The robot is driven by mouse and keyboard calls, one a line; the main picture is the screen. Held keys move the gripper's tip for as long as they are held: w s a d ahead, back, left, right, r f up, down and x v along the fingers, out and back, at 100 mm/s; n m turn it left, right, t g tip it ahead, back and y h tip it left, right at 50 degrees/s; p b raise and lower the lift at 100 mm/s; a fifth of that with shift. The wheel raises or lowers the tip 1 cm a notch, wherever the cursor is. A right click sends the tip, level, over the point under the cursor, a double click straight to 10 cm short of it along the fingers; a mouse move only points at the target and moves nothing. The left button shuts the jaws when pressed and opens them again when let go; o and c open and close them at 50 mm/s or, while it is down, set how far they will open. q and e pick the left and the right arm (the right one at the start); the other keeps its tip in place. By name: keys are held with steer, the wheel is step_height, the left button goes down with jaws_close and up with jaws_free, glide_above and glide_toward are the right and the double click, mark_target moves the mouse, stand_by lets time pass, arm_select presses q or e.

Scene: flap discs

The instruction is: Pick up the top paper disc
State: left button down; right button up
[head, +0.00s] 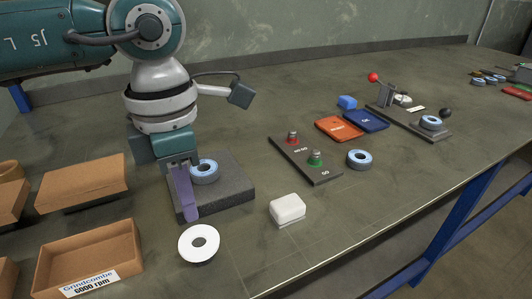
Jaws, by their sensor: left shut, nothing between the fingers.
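A white paper disc (199,244) with a centre hole lies on the bench, in front of a dark grey block. It looks like a flat ring, perhaps the top of a low stack; I cannot tell how many discs are under it. My left gripper (186,214) points down at the left front of the grey block (234,192), behind the paper disc and apart from it. Its purple fingers are shut with nothing between them. A blue flap disc (205,172) lies on the block just right of the fingers, partly hidden by them. My right gripper is not in view.
An open cardboard box (125,242) labelled "Grindcombe 6000 rpm" stands at front left, near other cardboard boxes (85,183). A white block (288,208), a button panel (322,176) and another flap disc (359,159) lie to the right. Bare bench lies between them.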

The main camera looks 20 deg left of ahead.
mark_target(200, 243)
arm_select(q)
steer(key=shift+f+b, duration=1.55)
steer(key=shift+f, duration=0.2)
stand_by(0.8)
steer(key=shift+s+d+p, duration=0.5)
steer(key=shift+s+d, duration=0.25)
steer(key=shift+d, duration=0.05)
stand_by(0.7)
step_height(200, 243, up, 6)
steer(key=p, duration=0.5)
steer(key=c, duration=1.5)
jaws_free()
